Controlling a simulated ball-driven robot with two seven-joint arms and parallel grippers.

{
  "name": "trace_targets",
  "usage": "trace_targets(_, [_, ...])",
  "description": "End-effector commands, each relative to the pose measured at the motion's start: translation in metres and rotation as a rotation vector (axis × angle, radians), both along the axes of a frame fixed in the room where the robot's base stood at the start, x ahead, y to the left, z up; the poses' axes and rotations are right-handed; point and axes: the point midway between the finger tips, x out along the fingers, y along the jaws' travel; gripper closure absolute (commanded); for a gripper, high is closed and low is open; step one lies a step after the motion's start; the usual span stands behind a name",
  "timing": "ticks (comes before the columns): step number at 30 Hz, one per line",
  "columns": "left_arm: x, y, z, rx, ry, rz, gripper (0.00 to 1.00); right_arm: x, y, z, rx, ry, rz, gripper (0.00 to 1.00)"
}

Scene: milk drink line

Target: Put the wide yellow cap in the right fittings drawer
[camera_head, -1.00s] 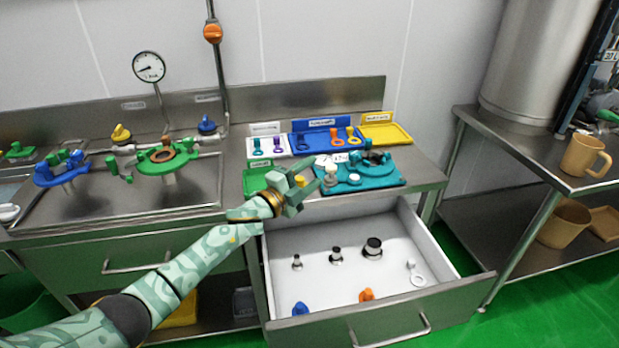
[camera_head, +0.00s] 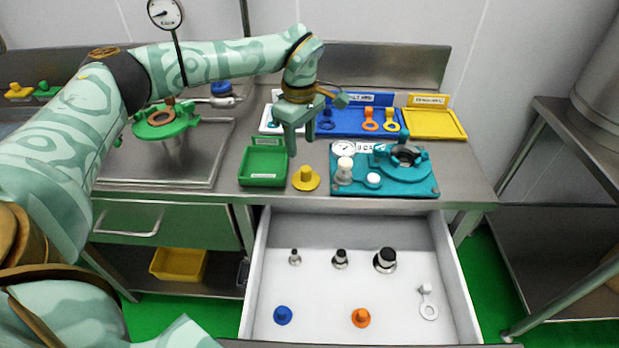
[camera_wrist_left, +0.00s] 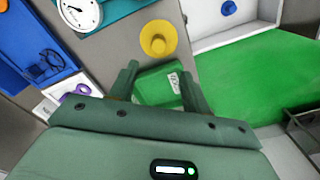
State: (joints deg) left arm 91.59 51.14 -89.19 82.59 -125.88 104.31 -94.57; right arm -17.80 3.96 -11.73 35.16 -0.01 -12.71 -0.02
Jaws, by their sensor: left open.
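The wide yellow cap (camera_head: 306,178) stands on the steel counter between the green tray and the teal board. In the left wrist view the yellow cap (camera_wrist_left: 158,39) lies just beyond the fingertips. My left gripper (camera_head: 292,142) is open and empty, pointing down above the green tray, a little left of and behind the cap; its fingers also show in the left wrist view (camera_wrist_left: 160,82). The right fittings drawer (camera_head: 335,285) is pulled open below the counter. It holds several black-topped fittings, a blue cap (camera_head: 283,315), an orange cap (camera_head: 361,317) and a white ringed piece (camera_head: 427,302).
The green tray (camera_head: 263,181) sits left of the cap. The teal board (camera_head: 432,188) with a gauge and a clamp-like part stands to its right. Blue (camera_head: 345,126) and yellow (camera_head: 432,121) trays line the back. The drawer's middle floor has free room.

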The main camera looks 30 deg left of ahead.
Motion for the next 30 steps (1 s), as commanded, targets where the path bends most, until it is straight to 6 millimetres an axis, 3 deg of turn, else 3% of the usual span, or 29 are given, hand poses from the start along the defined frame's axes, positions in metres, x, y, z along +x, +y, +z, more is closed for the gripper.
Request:
trace_targets(1, [0.0,0.0,-0.016,-0.002,0.005,-0.001,0.52,-0.004,0.0,-0.006,0.0,0.009,0.003,0.64])
trace_targets(3, [0.0,-0.001,-0.027,-0.002,0.003,-0.001,0.52,-0.003,-0.001,-0.01,-0.002,0.009,0.001,0.64])
trace_targets(10, [0.001,-0.002,-0.042,-0.003,0.0,0.0,0.52,0.013,-0.005,-0.015,-0.005,-0.017,-0.003,0.64])
trace_targets(19, [0.005,-0.006,-0.088,-0.003,0.003,0.001,0.52,0.001,-0.009,-0.035,-0.011,0.009,-0.004,0.64])
trace_targets(26, [0.005,-0.006,-0.09,-0.003,-0.003,0.001,0.52,0.0,-0.011,-0.034,-0.012,0.012,-0.002,0.64])
trace_targets(27, [0.005,-0.006,-0.09,-0.003,-0.002,0.001,0.55,-0.001,-0.011,-0.034,-0.012,0.012,-0.002,0.64])
trace_targets(30, [0.005,-0.006,-0.09,-0.003,-0.002,0.001,0.83,-0.002,-0.01,-0.034,-0.013,0.014,-0.002,0.64])
